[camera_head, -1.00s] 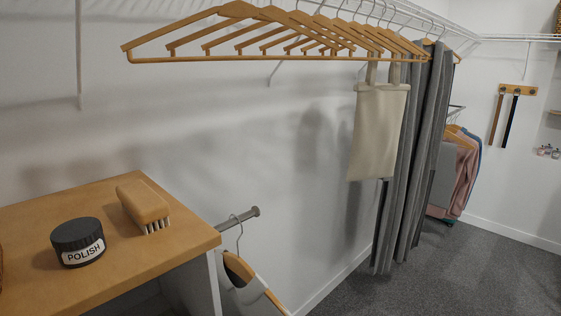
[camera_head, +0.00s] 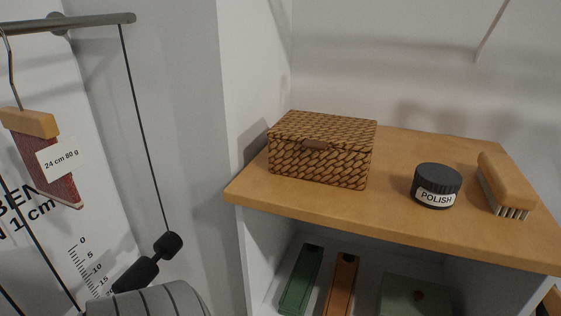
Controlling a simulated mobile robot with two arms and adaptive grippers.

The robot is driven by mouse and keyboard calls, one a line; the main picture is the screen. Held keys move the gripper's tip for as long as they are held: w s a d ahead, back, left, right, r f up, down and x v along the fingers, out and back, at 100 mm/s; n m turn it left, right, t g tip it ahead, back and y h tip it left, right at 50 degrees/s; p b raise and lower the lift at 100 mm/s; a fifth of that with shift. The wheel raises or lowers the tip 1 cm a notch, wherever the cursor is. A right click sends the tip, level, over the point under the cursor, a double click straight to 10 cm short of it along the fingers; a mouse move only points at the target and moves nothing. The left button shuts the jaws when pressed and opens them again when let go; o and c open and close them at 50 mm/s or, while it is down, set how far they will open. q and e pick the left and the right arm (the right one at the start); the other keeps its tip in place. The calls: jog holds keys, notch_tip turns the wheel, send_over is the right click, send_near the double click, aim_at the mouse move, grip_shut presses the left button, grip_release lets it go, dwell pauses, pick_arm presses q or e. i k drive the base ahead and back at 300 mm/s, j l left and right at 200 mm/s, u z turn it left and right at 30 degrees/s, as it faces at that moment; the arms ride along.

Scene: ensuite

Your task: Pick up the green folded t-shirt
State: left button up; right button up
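No item in the head view can be made out for certain as a folded t-shirt. In the open compartment under the wooden top lies a dull green, flat-looking item (camera_head: 408,293), cut off by the lower edge. I cannot tell if it is cloth. Left of it are a narrow green piece (camera_head: 301,280) and a narrow orange-brown piece (camera_head: 341,287), each with a dark spot near its top. Neither of my grippers shows.
A woven box (camera_head: 321,150), a black polish jar (camera_head: 437,187) and a wooden brush (camera_head: 505,187) stand on the wooden top (camera_head: 400,228). At left, a metal rod (camera_head: 95,21) carries a hanger with a tagged red piece (camera_head: 45,165). A grey striped item (camera_head: 160,300) is below.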

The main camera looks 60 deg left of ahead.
aim_at(293, 300)
jog(key=i+u, duration=0.2)
jog(key=u, duration=1.4)
jog(key=k+u, duration=0.4)
jog(key=i+l, duration=0.05)
